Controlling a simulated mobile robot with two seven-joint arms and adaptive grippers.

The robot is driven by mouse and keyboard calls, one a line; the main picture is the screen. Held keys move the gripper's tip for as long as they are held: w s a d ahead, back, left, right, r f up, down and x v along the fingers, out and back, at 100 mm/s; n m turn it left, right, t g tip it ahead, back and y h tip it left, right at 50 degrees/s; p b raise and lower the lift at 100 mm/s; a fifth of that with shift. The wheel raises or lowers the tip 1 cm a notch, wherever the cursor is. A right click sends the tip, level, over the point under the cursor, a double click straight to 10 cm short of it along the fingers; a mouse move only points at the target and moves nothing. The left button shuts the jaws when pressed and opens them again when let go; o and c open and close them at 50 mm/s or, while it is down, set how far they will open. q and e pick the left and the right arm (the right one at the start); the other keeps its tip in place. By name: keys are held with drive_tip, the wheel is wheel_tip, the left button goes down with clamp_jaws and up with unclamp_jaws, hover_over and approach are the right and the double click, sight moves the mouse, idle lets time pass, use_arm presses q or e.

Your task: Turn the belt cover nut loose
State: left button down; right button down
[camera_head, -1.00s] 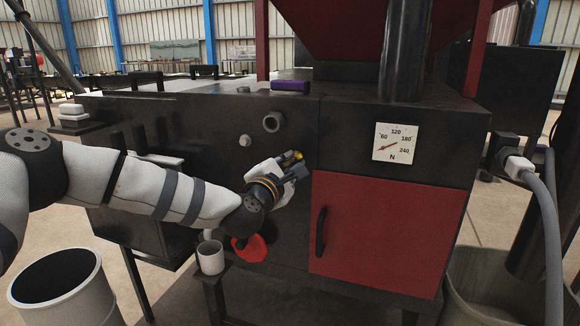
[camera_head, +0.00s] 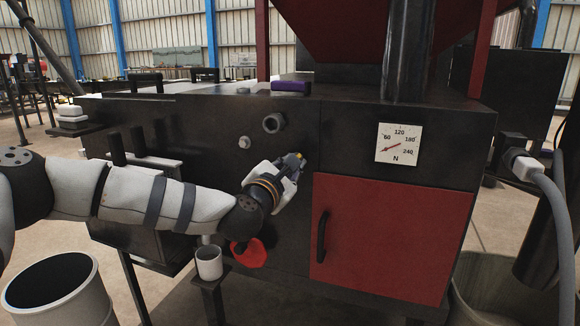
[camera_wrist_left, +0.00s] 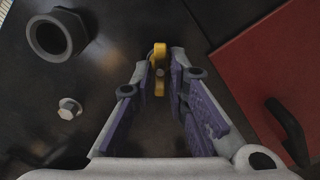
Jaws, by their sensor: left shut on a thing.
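The belt cover nut is a yellow wing nut (camera_wrist_left: 160,51) on the dark machine panel. In the left wrist view its wings stand nearly upright around a small grey bolt end. A bit of yellow (camera_head: 298,155) also shows at my fingertips in the head view. My left gripper (camera_head: 299,163) faces the panel left of the red door. In the left wrist view its purple-padded fingers (camera_wrist_left: 165,75) stand on both sides of the nut, shut on it. The fingers hide part of the nut in the head view. My right gripper is not in view.
A large dark hex fitting (camera_wrist_left: 58,37) and a small bolt head (camera_wrist_left: 69,108) are left of the nut. The red door (camera_head: 388,240) with its black handle (camera_head: 321,236) is on the right. A red knob (camera_head: 250,253) and white cup (camera_head: 209,262) are below my arm.

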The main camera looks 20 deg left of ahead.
use_arm(q)
drive_tip(key=shift+r, duration=0.2)
drive_tip(key=c, duration=1.7)
unclamp_jaws()
drive_tip(key=shift+d, duration=0.1)
drive_tip(key=shift+f, duration=0.1)
drive_tip(key=shift+s, duration=0.1)
drive_tip(key=s, duration=1.1)
drive_tip(key=shift+s+a, duration=0.25)
drive_tip(key=shift+s, duration=0.15)
